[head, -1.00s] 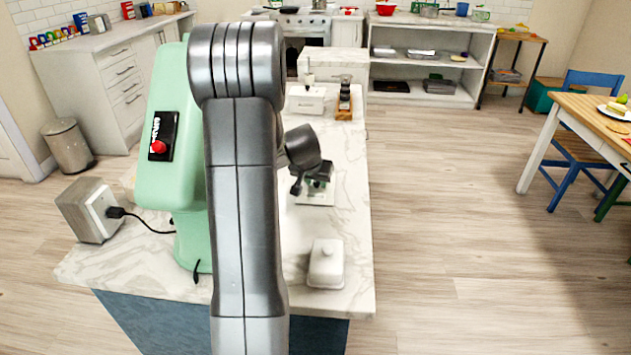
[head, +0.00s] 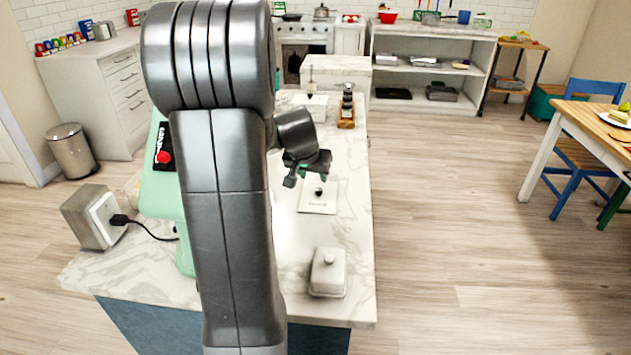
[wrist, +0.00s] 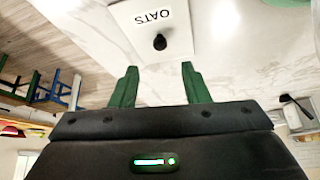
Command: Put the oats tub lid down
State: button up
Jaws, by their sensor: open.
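The oats tub lid (head: 318,201) is a flat white square with a dark round knob, lying on the marble counter (head: 345,230). In the wrist view the lid (wrist: 140,22) shows its knob and the printed word OATS. My gripper (head: 308,172) is above and slightly behind the lid in the head view. In the wrist view its green fingers (wrist: 158,82) are spread apart with nothing between them, and the knob lies beyond the fingertips, apart from them. The oats tub itself cannot be made out.
A white lidded butter dish (head: 328,272) stands at the counter's front right. A white box (head: 308,105) and a wooden-based dark item (head: 347,108) stand farther back. A mint-green appliance (head: 160,200) is behind my arm, with a grey box (head: 95,215) and cord to its left.

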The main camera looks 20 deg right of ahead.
aim_at(318, 191)
jog(key=shift+v, duration=1.3)
jog(key=shift+f, duration=0.1)
jog(key=x, duration=1.2)
jog(key=shift+f+b, duration=0.2)
jog(key=shift+b, duration=0.2)
jog(key=shift+w+d+r+p, duration=0.1)
jog(key=shift+r+p, duration=0.2)
jog(key=shift+r, duration=1.15)
